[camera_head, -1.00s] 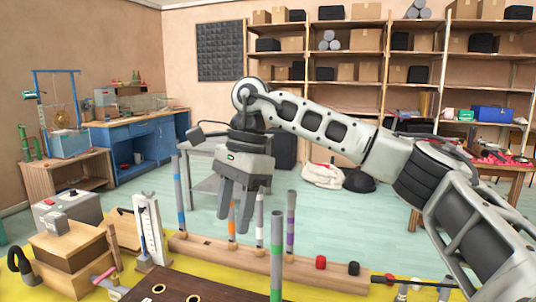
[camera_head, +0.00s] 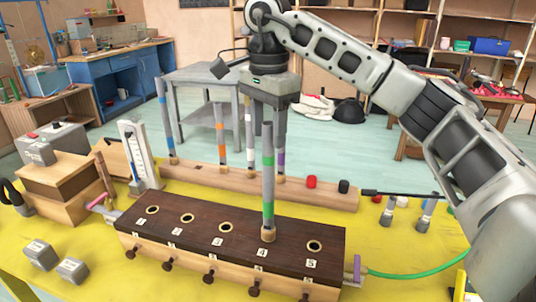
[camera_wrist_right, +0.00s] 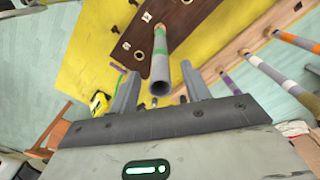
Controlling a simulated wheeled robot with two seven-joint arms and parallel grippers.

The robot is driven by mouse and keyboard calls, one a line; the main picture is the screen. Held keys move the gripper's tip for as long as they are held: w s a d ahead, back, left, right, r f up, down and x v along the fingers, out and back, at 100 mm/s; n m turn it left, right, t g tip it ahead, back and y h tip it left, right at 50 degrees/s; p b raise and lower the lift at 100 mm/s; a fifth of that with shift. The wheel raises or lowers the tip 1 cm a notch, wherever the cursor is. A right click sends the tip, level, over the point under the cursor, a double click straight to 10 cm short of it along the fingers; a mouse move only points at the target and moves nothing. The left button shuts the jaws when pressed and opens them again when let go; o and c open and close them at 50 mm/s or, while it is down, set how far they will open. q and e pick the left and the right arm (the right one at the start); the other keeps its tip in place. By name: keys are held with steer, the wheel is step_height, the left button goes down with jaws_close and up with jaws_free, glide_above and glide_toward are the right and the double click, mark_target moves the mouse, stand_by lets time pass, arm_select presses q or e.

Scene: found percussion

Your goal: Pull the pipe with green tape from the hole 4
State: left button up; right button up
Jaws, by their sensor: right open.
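The grey pipe with green tape (camera_head: 268,180) stands upright in hole 4 of the dark-topped block (camera_head: 190,246). It has two green bands. My right gripper (camera_head: 264,130) is open, pointing down over the top of this pipe. In the right wrist view, the pipe with green tape (camera_wrist_right: 160,66) has its open end between the two spread fingers (camera_wrist_right: 160,92), and I see no clear contact. My left gripper is not in view.
Behind the block, a wooden rack (camera_head: 215,181) holds pipes with blue (camera_head: 165,119), orange (camera_head: 221,132), white and purple bands. A red cap and a black cap (camera_head: 344,186) sit at its right end. A white gauge stand (camera_head: 138,155) and wooden boxes (camera_head: 62,176) stand left.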

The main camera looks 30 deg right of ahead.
mark_target(268, 143)
steer(key=shift+f, duration=2.25)
jaws_close()
steer(key=shift+r+p, duration=0.45)
steer(key=shift+r, duration=0.05)
steer(key=shift+r+p, duration=0.55)
steer(key=shift+r, duration=0.05)
steer(key=shift+r+p, duration=0.35)
steer(key=shift+r, duration=0.1)
